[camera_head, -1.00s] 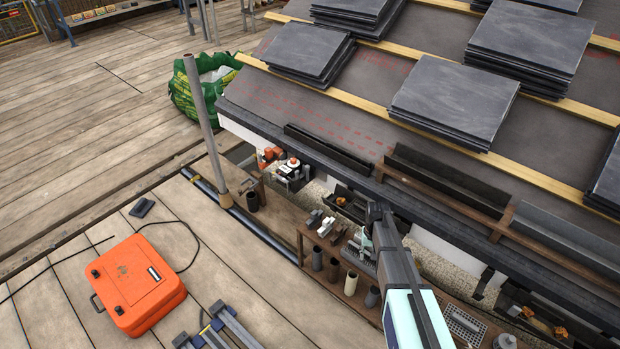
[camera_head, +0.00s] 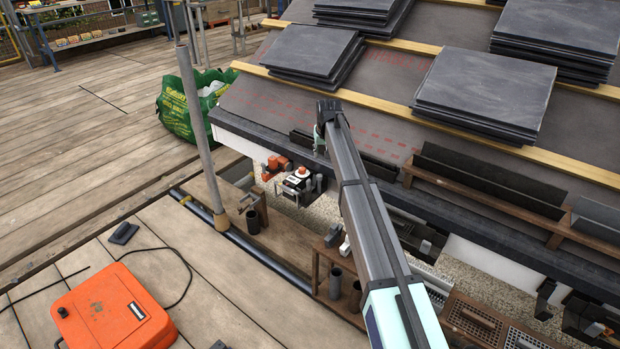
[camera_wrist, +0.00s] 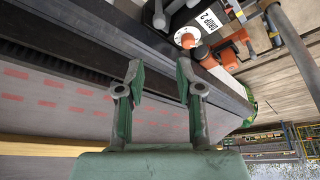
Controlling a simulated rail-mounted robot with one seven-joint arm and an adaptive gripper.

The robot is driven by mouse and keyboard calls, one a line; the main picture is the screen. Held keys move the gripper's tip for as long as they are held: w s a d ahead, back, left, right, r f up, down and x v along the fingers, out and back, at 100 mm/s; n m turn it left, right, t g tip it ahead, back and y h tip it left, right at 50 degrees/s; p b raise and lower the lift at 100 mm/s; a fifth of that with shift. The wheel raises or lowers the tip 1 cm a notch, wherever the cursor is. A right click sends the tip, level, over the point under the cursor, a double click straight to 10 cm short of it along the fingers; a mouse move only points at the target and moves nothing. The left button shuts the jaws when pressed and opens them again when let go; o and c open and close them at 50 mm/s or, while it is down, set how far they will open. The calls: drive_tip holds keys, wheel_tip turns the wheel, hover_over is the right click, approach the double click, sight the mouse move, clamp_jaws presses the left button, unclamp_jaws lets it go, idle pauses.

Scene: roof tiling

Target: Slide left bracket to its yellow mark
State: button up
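My gripper (camera_head: 319,142) is at the roof's lower edge in the head view, seen small and partly hidden by my arm. In the wrist view my gripper (camera_wrist: 158,84) has its two green-tipped fingers apart, with nothing held between them. The dark eaves edge (camera_wrist: 205,82) runs past the fingertips; I cannot tell if they touch it. A dark bracket-like piece (camera_head: 545,297) hangs under the eaves at the right. I cannot make out a left bracket or its yellow mark for certain; my arm covers part of the eaves.
Slate stacks (camera_head: 485,95) and wooden battens (camera_head: 400,46) lie on the roof. Dark troughs (camera_head: 485,180) line its lower edge. A grey pole (camera_head: 200,135) stands left of my gripper. Red-and-white tools (camera_head: 300,178) sit below the eaves. An orange case (camera_head: 112,312) lies on the deck.

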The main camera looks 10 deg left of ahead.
sight(320, 175)
drive_tip(key=b+x, duration=0.5)
drive_tip(key=x, duration=1.2)
drive_tip(key=shift+w, duration=0.1)
